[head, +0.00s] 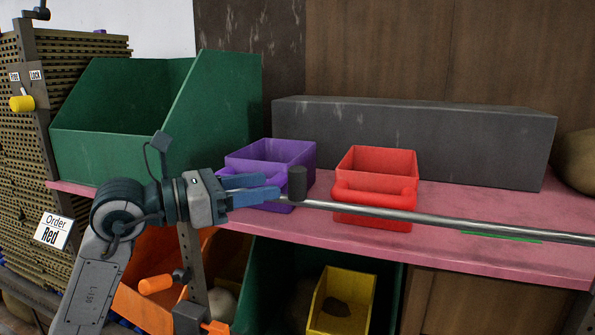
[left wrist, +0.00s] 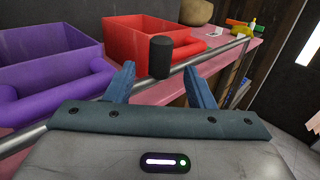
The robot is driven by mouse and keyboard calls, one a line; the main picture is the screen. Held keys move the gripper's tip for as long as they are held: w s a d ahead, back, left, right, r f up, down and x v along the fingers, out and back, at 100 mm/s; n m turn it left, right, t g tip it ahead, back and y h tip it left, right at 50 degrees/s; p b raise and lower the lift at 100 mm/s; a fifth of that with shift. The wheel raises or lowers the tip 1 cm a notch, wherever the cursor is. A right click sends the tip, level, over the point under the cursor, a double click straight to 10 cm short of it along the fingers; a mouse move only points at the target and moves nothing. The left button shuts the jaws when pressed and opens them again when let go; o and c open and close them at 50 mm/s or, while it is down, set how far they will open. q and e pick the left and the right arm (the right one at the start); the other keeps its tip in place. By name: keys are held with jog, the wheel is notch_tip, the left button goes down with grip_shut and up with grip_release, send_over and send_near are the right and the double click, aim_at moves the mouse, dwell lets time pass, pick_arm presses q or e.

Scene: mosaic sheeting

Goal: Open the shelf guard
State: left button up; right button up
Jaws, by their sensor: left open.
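The shelf guard is a grey metal bar (head: 450,219) running along the front edge of the pink shelf; it also shows in the left wrist view (left wrist: 215,54). A dark upright knob (head: 297,183) stands on the bar near its left part. My left gripper (head: 275,188) is open, its blue fingers pointing right at the knob. In the left wrist view the knob (left wrist: 160,57) appears between the fingertips (left wrist: 160,72), slightly beyond them; I cannot tell whether they touch it. The bar's left part is hidden behind the gripper. My right gripper is not in view.
A purple bin (head: 270,153) and a red bin (head: 376,160) stand on the pink shelf (head: 480,205) behind the bar. A green bin (head: 110,155) is at left, with a card (head: 53,231) reading "Order Red". A yellow-handled lever (head: 22,103) sits by FREE and LOCK labels.

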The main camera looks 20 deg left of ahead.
aim_at(289, 180)
pick_arm(q)
jog(key=p+x, duration=0.3)
jog(key=x, duration=0.2)
jog(key=shift+r, duration=0.15)
jog(key=shift+p+x, duration=0.5)
jog(key=shift+x, duration=0.7)
grip_shut()
